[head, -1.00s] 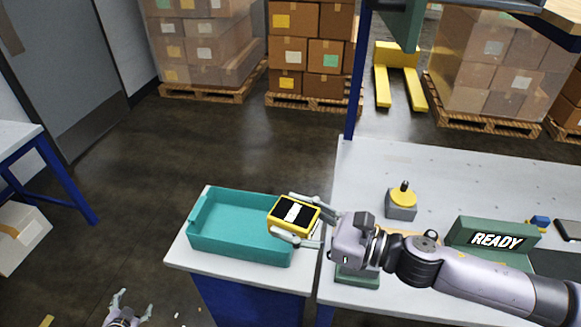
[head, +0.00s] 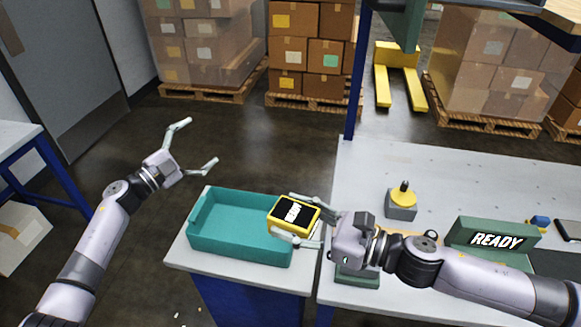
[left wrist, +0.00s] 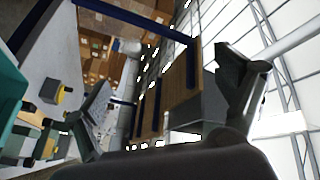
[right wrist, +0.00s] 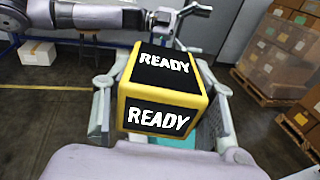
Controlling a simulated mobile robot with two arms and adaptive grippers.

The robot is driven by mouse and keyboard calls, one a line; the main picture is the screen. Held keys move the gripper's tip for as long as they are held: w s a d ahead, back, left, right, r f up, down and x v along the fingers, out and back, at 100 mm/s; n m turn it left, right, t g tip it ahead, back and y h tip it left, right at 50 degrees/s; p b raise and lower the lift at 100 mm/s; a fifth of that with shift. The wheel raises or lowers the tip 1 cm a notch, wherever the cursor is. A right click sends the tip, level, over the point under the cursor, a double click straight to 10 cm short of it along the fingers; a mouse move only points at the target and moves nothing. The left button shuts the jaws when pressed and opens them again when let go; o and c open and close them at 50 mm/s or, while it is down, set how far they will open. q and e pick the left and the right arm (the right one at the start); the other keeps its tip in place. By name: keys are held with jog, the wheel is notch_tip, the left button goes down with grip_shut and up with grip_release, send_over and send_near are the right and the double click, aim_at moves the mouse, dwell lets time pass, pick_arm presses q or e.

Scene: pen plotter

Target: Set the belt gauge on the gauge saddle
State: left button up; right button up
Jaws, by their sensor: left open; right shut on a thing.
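The belt gauge, a yellow box with black faces (head: 294,214), is held in the air over the teal tray's right end. My right gripper (head: 297,218) is shut on it, a finger on each side. In the right wrist view the gauge (right wrist: 160,92) shows READY on two faces. My left gripper (head: 200,143) is open and empty, raised behind and left of the tray. Its spread fingers also show in the left wrist view (left wrist: 168,105). A low green block (head: 357,281) sits partly hidden under my right wrist; I cannot tell whether it is the gauge saddle.
The teal tray (head: 233,250) stands on a small side table. The worktable's back part is clear. A blue post (head: 353,90) rises at its back left.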

pick_arm(q)
jog(key=s+d+r+m+g+h, duration=0.1)
jog(key=s+d+r+m+g, duration=0.35)
jog(key=d, duration=0.35)
jog(key=s+d+r+m+g+h, duration=0.2)
jog(key=s+d+r+m+g, duration=0.25)
jog(key=d+r, duration=0.2)
jog(key=s+d+r+m+g+h, duration=0.1)
jog(key=s+d+r+m+g, duration=0.4)
jog(key=d, duration=0.4)
jog(key=m+t+y, duration=0.1)
jog(key=m+y, duration=0.7)
jog(key=y, duration=0.8)
send_near(295, 212)
jog(key=f, duration=0.7)
jog(key=w+d+f, duration=0.1)
jog(key=f, duration=0.2)
jog(key=shift+f, duration=0.15)
jog(key=shift+c, duration=0.6)
